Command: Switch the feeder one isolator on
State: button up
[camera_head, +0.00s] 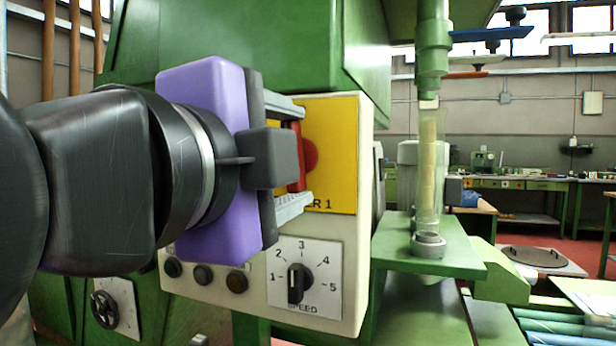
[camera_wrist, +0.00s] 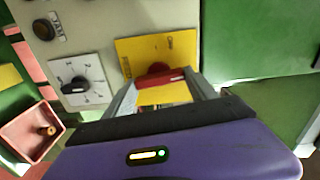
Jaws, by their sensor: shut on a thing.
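The feeder one isolator is a red rotary handle (camera_head: 295,158) on a yellow plate (camera_head: 338,150) at the upper part of a cream control panel. Lettering ending in "ER 1" shows at the plate's foot; the rest is hidden. My gripper (camera_head: 303,156), with a purple body, faces the plate and is shut on the handle, one finger above it and one below. In the wrist view the red handle (camera_wrist: 160,77) lies between the two finger ends, its bar crossing from one to the other. The handle bar stands about upright on the panel. Position markings are not readable.
Below the isolator are a speed dial (camera_head: 298,283), numbered 1 to 5, and a row of dark push buttons (camera_head: 203,274). A clear tube (camera_head: 430,180) on a green ledge stands to the right. A pink tray (camera_wrist: 30,131) shows in the wrist view.

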jog(key=shift+m+b, duration=0.35)
jog(key=shift+m, duration=0.35)
jog(key=o, duration=1.4)
jog(key=shift+c, duration=0.2)
jog(key=shift+s, duration=0.1)
jog(key=v, duration=0.7)
jog(key=shift+s, duration=0.3)
jog(key=shift+a, duration=0.1)
